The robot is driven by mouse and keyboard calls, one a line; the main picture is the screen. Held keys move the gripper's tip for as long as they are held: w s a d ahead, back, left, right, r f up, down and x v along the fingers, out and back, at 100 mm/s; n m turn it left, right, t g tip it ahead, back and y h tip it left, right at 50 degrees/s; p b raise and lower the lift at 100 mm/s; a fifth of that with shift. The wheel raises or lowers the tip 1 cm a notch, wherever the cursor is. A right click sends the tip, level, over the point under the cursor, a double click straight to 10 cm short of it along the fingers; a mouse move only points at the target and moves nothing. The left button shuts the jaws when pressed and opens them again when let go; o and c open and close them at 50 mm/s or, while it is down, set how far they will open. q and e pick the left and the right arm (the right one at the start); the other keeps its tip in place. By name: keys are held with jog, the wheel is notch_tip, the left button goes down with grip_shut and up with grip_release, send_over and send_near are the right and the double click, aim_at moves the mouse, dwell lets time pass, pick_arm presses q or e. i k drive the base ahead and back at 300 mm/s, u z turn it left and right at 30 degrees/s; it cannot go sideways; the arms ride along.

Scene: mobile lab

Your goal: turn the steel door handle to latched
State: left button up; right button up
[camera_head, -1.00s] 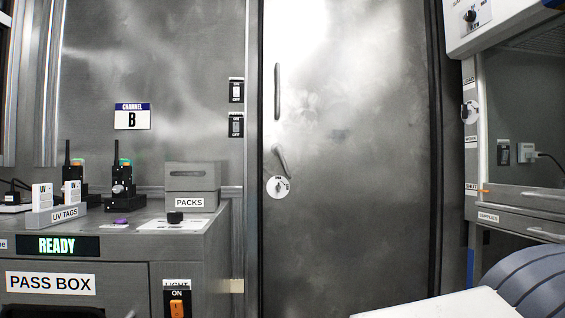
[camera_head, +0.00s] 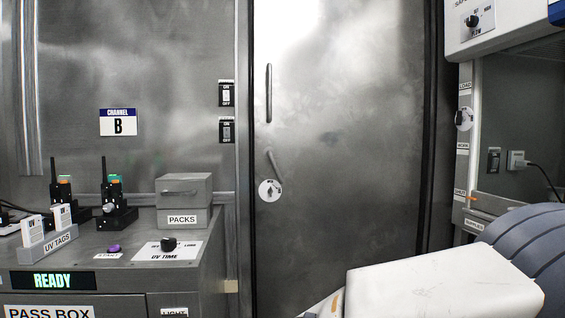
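The steel door (camera_head: 345,190) stands closed in the middle of the head view. Its lever handle (camera_head: 274,164) is a short steel bar on the door's left side, tilted steeply with its upper end to the left. A round white dial plate (camera_head: 270,190) sits just below the lever; its markings are too small to read. A long vertical pull bar (camera_head: 269,93) is above it. My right arm, white and grey, comes in at the lower right, below and apart from the handle. Neither gripper's fingers can be seen.
A pass box (camera_head: 215,250) stands at the lower left, bearing radios (camera_head: 115,205), a UV tags holder (camera_head: 60,243) and a packs box (camera_head: 184,190). A fume cabinet (camera_head: 520,120) is at the right. The space before the door's upper part looks clear.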

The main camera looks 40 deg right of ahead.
aim_at(271, 157)
jog(key=z, duration=0.8)
jog(key=i, duration=1)
jog(key=z, duration=0.85)
